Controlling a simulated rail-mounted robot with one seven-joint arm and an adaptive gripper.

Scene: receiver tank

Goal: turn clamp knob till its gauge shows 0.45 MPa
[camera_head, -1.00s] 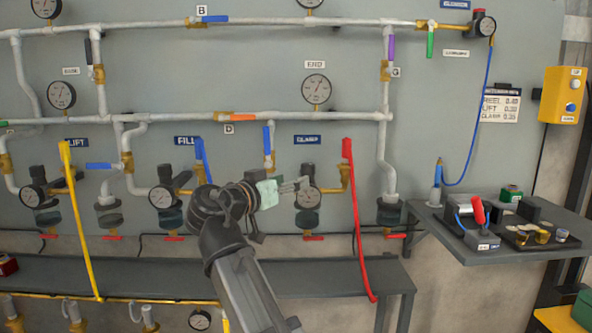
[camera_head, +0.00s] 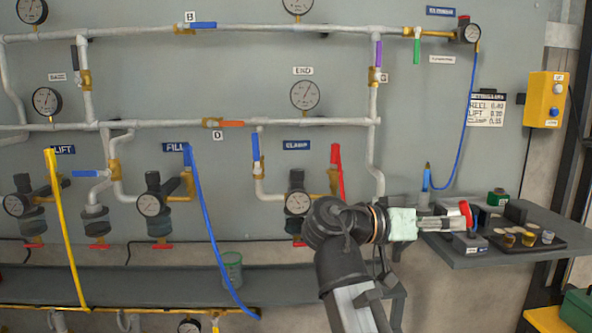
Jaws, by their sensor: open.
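The clamp regulator hangs under the blue CLAMP label (camera_head: 297,145). Its dark knob (camera_head: 297,179) stands above its small round gauge (camera_head: 298,202). The gauge's needle is too small to read against its numbers. My gripper (camera_head: 458,222) is away to the right, pointing right at the side shelf. Its fingers are open and lie close to a red-handled device (camera_head: 466,213); I cannot tell if they touch it. My arm passes just below and right of the clamp gauge.
A red hose (camera_head: 337,170) hangs right of the clamp regulator, partly hidden by my arm. A blue hose (camera_head: 213,235) hangs to its left. The side shelf (camera_head: 480,255) holds a tray with small cups (camera_head: 527,240). A settings card (camera_head: 487,109) hangs above.

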